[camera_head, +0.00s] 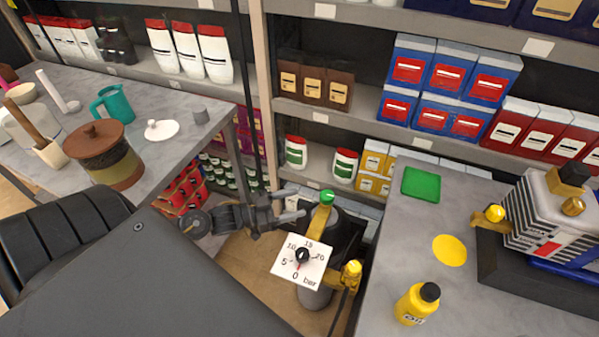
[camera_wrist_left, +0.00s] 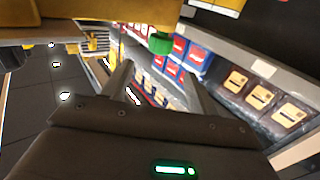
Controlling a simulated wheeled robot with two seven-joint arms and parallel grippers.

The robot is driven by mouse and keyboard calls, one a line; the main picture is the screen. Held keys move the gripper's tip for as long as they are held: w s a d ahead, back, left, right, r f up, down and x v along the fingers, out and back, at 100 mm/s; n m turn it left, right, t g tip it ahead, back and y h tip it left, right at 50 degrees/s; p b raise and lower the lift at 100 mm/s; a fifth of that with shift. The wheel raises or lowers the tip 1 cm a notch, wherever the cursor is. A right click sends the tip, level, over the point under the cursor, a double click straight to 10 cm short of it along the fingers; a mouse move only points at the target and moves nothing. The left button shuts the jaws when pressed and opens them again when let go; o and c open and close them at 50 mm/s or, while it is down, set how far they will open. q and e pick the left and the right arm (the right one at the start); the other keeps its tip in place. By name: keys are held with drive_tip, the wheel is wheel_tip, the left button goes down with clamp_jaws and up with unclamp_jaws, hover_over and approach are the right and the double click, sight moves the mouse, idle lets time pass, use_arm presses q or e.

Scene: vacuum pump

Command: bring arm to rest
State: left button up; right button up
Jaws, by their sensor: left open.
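My left gripper (camera_head: 291,207) reaches in from the left in the head view, its two fingers spread and nothing seen between them. Its fingertips are close to the green-capped brass top (camera_head: 327,198) of a dark cylinder; I cannot tell if they touch. In the left wrist view the open fingers (camera_wrist_left: 157,82) point toward the shelves, and the green cap (camera_wrist_left: 161,42) shows just above them. A white pressure gauge (camera_head: 301,268) with a dial marked in bar faces me below the gripper. My right gripper is not seen in either view.
A grey table (camera_head: 395,250) at right holds a pump (camera_head: 550,220), a yellow oil bottle (camera_head: 417,303), a green square (camera_head: 421,184) and a yellow disc (camera_head: 450,250). Stocked shelves (camera_head: 370,118) stand behind. A left table (camera_head: 190,92) carries a teal mug (camera_head: 114,104) and a brown pot (camera_head: 104,153).

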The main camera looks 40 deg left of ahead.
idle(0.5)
use_arm(q)
drive_tip(key=a+f+n+g+y, duration=0.1)
drive_tip(key=a+f+y, duration=0.6)
drive_tip(key=f, duration=0.6)
drive_tip(key=s+a+f+n+g+y, duration=0.1)
drive_tip(key=s+a+f+g+y, duration=0.1)
drive_tip(key=s+f, duration=0.45)
drive_tip(key=s+a+f+n+g+y, duration=0.1)
drive_tip(key=s+a+f+g, duration=0.25)
drive_tip(key=f, duration=0.65)
drive_tip(key=s+d+f+n+g+y, duration=0.1)
drive_tip(key=s+d+f+g, duration=0.1)
drive_tip(key=s+f, duration=0.5)
drive_tip(key=s+d+f+g+y, duration=0.1)
drive_tip(key=s+d+f+g, duration=0.15)
drive_tip(key=s+f, duration=0.5)
drive_tip(key=s+d+f+g+h, duration=0.1)
drive_tip(key=s+d+f+g, duration=0.1)
drive_tip(key=s+d, duration=1.1)
drive_tip(key=shift+f+n+g, duration=0.3)
drive_tip(key=shift+f+n, duration=0.1)
drive_tip(key=shift+f, duration=0.1)
